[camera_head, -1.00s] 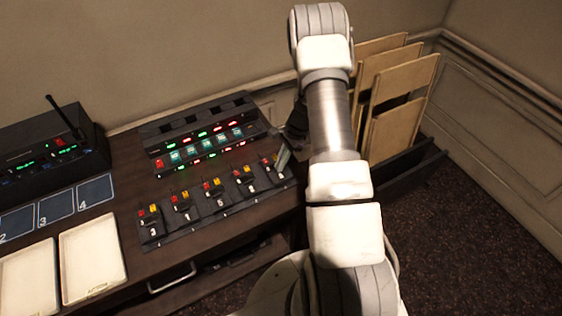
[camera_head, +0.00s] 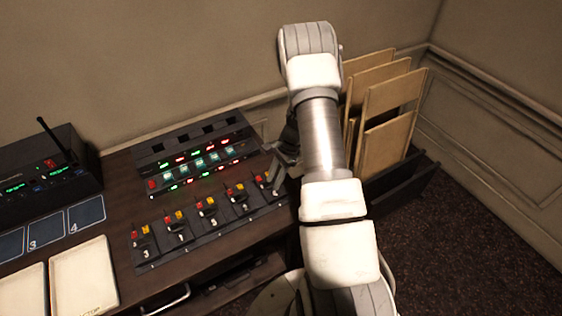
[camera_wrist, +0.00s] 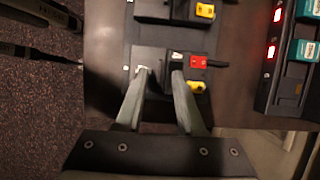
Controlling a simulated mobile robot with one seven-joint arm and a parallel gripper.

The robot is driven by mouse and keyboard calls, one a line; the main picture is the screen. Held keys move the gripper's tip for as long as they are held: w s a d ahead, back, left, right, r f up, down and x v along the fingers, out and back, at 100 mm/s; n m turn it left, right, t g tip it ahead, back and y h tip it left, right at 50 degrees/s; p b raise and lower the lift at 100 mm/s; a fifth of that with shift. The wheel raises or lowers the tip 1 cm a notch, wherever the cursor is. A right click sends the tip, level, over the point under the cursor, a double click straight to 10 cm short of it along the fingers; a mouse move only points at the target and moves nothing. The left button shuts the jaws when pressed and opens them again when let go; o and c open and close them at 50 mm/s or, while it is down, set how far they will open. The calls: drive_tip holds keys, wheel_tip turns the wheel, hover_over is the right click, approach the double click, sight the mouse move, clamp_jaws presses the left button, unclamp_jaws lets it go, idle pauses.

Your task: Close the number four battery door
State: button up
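A row of small black battery packs with red and yellow parts sits on a dark strip (camera_head: 212,238) along the desk's front. My gripper (camera_head: 275,188) is at the right-end pack (camera_head: 262,181), largely hidden behind my arm. In the wrist view, my gripper's two grey-green fingers (camera_wrist: 160,72) are apart, their tips over a black pack (camera_wrist: 160,58) with a red block (camera_wrist: 198,61) and a yellow block (camera_wrist: 196,86) at its right. Whether the tips touch the pack is unclear. I cannot read which pack is number four, nor make out its door.
A lit receiver rack (camera_head: 195,155) stands behind the strip. Wooden boards in a black bin (camera_head: 400,190) stand at the right, close to my arm.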

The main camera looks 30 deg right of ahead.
drive_tip(key=b+v, duration=0.1)
drive_tip(key=v, duration=1.5)
drive_tip(key=shift+r, duration=0.35)
drive_tip(key=s+a+r+n+t+h, duration=0.1)
drive_tip(key=s+a+r+n, duration=0.25)
drive_tip(key=a+r, duration=0.4)
drive_tip(key=s+a+r+n+t+h, duration=0.1)
drive_tip(key=s+a+r+n, duration=0.25)
drive_tip(key=r, duration=0.65)
drive_tip(key=s+a+r+n+t+h, duration=0.1)
drive_tip(key=s+a+r+n+t, duration=0.1)
drive_tip(key=s, duration=0.6)
drive_tip(key=s+a+r+n+t+h, duration=0.1)
drive_tip(key=s+a+r+n+t, duration=0.1)
drive_tip(key=s+a+n, duration=0.5)
drive_tip(key=shift+s+r+n+h, duration=0.3)
drive_tip(key=shift+s+r+n, duration=0.35)
drive_tip(key=shift+r+n, duration=0.2)
